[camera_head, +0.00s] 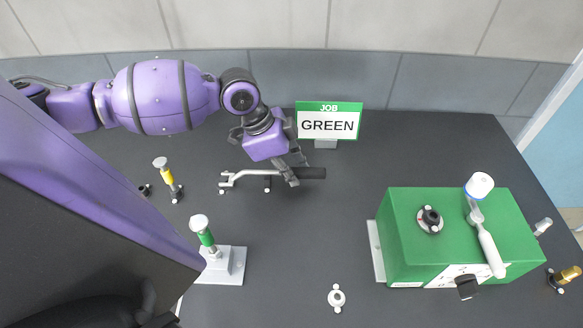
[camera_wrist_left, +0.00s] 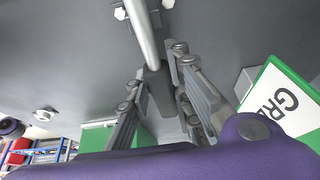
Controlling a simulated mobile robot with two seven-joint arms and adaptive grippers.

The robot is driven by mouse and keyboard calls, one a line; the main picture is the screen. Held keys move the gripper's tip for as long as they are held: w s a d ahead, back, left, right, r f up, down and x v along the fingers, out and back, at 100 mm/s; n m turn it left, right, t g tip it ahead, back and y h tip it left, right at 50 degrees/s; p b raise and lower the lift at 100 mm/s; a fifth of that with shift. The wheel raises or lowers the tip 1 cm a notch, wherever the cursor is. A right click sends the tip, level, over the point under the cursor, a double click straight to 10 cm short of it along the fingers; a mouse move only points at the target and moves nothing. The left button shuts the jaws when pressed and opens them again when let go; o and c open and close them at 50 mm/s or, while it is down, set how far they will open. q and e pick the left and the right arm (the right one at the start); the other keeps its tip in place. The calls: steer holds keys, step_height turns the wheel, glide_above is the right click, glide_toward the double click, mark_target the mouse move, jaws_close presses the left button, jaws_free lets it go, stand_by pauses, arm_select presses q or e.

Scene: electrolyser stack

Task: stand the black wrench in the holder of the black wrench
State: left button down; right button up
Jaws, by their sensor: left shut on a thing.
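The black wrench has a bent silver shaft (camera_head: 245,174) and a black handle (camera_head: 314,173). In the head view it lies across the picture, handle to the right, near the sign. My left gripper (camera_head: 290,172) is shut on the handle from above. The left wrist view shows the silver shaft (camera_wrist_left: 142,32) running up the picture and the dark handle (camera_wrist_left: 160,88) between my fingers (camera_wrist_left: 158,98). Small dark supports with white feet (camera_head: 267,186) show beside the shaft; I cannot tell whether they are its holder or whether the wrench touches them. My right gripper is not in view.
A JOB GREEN sign (camera_head: 329,122) stands just behind. A green box (camera_head: 405,250) with a white-handled tool (camera_head: 486,243) is at right. A yellow tool (camera_head: 167,178) and a green-handled tool (camera_head: 207,240) stand at left.

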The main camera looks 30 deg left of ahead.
arm_select(q)
steer(key=shift+f, duration=0.2)
steer(key=c, duration=1.5)
jaws_free()
steer(key=v, duration=1.2)
steer(key=shift+d, duration=0.1)
